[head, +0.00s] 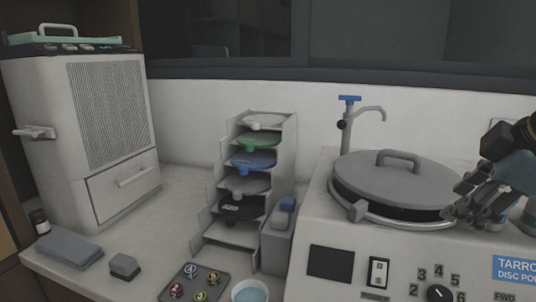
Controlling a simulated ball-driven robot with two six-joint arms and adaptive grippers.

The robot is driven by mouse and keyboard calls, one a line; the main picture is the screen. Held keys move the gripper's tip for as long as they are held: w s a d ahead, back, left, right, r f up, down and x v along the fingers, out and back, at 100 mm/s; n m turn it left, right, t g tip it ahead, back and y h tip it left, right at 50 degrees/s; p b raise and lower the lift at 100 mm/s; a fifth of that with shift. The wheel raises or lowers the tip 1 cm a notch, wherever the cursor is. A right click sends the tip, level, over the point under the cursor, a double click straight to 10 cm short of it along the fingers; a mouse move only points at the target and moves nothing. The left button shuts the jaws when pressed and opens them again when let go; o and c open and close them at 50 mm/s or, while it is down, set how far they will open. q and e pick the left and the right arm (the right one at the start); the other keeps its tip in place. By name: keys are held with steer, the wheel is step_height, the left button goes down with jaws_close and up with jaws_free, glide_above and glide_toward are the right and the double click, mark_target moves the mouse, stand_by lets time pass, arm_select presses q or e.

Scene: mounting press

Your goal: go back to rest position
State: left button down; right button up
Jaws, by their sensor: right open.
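My right gripper (462,212) is at the right side of the head view. Its fingers are open and sit beside the right rim of the grey round lid (375,180) on the disc polisher (318,225). I cannot tell whether they touch the rim. Nothing shows between the fingers. The lid lies on the polisher's bowl, with its handle (399,157) on top. My left gripper does not show.
A stepped rack (284,150) of coloured discs stands mid-counter. A tray (205,276) of small round samples and a bowl (249,290) are in front. A blue-handled tap (349,102) rises behind the lid. A large vented machine (120,100) stands left. The counter between is mostly clear.

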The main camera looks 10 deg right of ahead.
steer(key=s+a+f+m+g, duration=0.2)
steer(key=s+a+f+m, duration=0.2)
steer(key=s+f, duration=0.4)
steer(key=s+a+f+m+g, duration=0.1)
steer(key=s+a+f+m, duration=0.3)
steer(key=s+f, duration=0.45)
steer(key=s+d+f+m+g+b, duration=0.2)
steer(key=f+b, duration=0.6)
steer(key=f, duration=3)
arm_select(q)
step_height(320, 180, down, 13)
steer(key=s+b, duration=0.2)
steer(key=b, duration=0.2)
steer(key=shift+b, duration=0.4)
arm_select(e)
steer(key=s+d+f+g, duration=0.1)
steer(key=s+f, duration=1.7)
steer(key=shift+d+n, duration=0.25)
steer(key=shift+n, duration=0.15)
steer(key=shift+s, duration=0.1)
